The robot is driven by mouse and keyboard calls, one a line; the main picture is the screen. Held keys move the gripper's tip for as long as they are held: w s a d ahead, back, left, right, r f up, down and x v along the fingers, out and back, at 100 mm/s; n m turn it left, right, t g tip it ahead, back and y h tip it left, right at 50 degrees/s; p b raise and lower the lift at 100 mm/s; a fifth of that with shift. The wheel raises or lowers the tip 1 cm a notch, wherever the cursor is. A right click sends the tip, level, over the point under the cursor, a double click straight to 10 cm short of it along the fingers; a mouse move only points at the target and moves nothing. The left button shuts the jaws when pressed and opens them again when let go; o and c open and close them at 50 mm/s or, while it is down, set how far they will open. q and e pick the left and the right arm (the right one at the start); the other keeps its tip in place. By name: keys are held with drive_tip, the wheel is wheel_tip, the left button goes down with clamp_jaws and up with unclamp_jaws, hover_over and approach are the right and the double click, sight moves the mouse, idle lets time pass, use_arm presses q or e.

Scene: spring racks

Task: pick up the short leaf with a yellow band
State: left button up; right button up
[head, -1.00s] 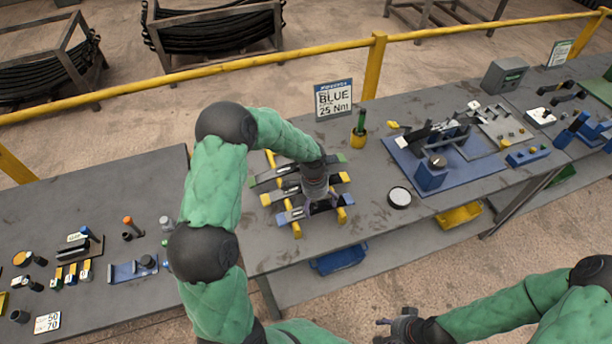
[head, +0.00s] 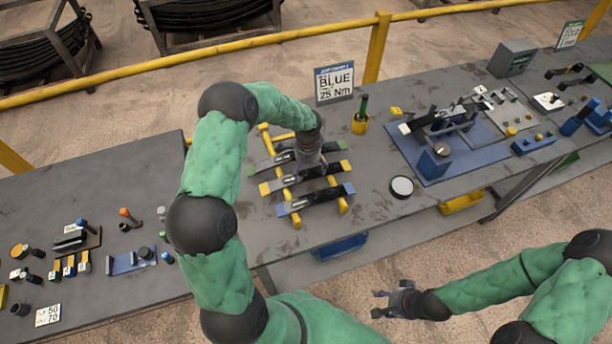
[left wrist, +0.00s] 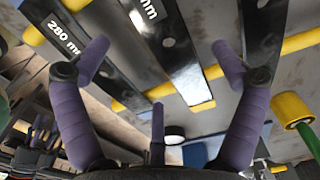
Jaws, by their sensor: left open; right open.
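A leaf with yellow ends (head: 290,182) lies in the middle of the rack, between a green-ended leaf (head: 262,165) behind and a blue-ended leaf (head: 318,199) in front. My left gripper (head: 308,168) is open, pointing down over the back and middle leaves; it hides parts of them. In the left wrist view my open left fingers (left wrist: 163,65) have a dark leaf (left wrist: 172,50) between and beyond them. A leaf marked 280 mm (left wrist: 62,38) is to its left. My right gripper (head: 384,304) is open and empty, in front of the bench.
The leaves rest across yellow rails (head: 342,206). A yellow cup with a green-handled tool (head: 360,122) and a sign reading BLUE 25 Nm (head: 334,84) stand behind to the right. A round dish (head: 401,187) and a blue fixture (head: 450,168) lie further right.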

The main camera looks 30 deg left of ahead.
use_arm(q)
wheel_tip(320, 180, down, 4)
drive_tip(key=shift+a+f, duration=0.15)
drive_tip(key=shift+f, duration=0.05)
drive_tip(key=c, duration=1.4)
drive_tip(key=shift+w+r, duration=0.1)
drive_tip(key=shift+r, duration=0.05)
drive_tip(key=shift+r, duration=0.1)
